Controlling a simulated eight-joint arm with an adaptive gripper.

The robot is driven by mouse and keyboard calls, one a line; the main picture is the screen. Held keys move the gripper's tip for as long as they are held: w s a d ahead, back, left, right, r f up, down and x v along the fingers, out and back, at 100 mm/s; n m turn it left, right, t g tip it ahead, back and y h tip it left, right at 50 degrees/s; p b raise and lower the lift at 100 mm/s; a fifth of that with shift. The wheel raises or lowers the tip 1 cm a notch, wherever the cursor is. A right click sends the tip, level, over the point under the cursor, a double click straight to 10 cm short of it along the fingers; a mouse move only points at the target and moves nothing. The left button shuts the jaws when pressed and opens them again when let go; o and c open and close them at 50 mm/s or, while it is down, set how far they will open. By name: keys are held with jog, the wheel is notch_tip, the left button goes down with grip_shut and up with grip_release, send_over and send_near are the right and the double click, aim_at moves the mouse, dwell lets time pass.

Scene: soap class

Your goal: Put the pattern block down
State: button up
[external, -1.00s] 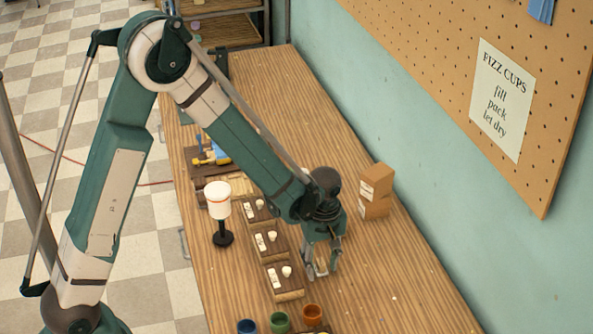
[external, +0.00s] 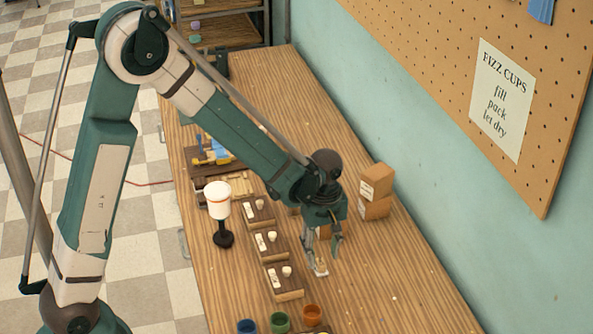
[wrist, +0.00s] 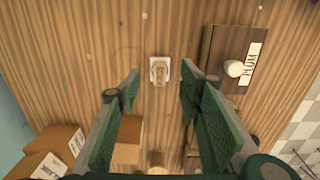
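A small pale wooden block with a marked face, which looks like the pattern block (wrist: 160,72), sits on the wooden table with a white edge around it. In the wrist view it lies between and just beyond my fingertips, with a clear gap on each side. My gripper (wrist: 160,88) is open, with its green fingers spread wide and nothing held. In the external view my gripper (external: 328,254) is low over the table, right of the row of dark trays. Only a small pale part of the block shows there, beneath the fingers.
A dark tray labelled PLUM (wrist: 228,60) with a white knob lies right of the block. Several such trays line the table (external: 400,290). Cardboard boxes (external: 375,192) stand behind my gripper. A white-topped stand (external: 217,203) and coloured cups (external: 280,321) are nearby. The right side is mostly clear.

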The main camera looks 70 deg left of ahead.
aim_at(321, 264)
notch_tip(321, 264, up, 7)
jog(key=shift+p, duration=0.3)
dwell(0.8)
jog(key=s+d+r+m+t, duration=0.2)
jog(key=s+d+r+m, duration=0.25)
jog(key=r, duration=0.25)
jog(key=s+d+r+m+t, duration=0.1)
jog(key=s+d+r+m, duration=0.25)
jog(key=d+r, duration=0.35)
jog(key=s+d+r+m+t, duration=0.2)
jog(key=s+d+r+m, duration=0.1)
jog(key=s, duration=0.5)
jog(key=s+d+r+m+t, duration=0.2)
jog(key=s+d+r+m, duration=0.1)
jog(key=s+d+m, duration=0.3)
jog(key=shift+s+r+m, duration=0.2)
jog(key=shift+s+m, duration=0.3)
jog(key=shift+s, duration=0.6)
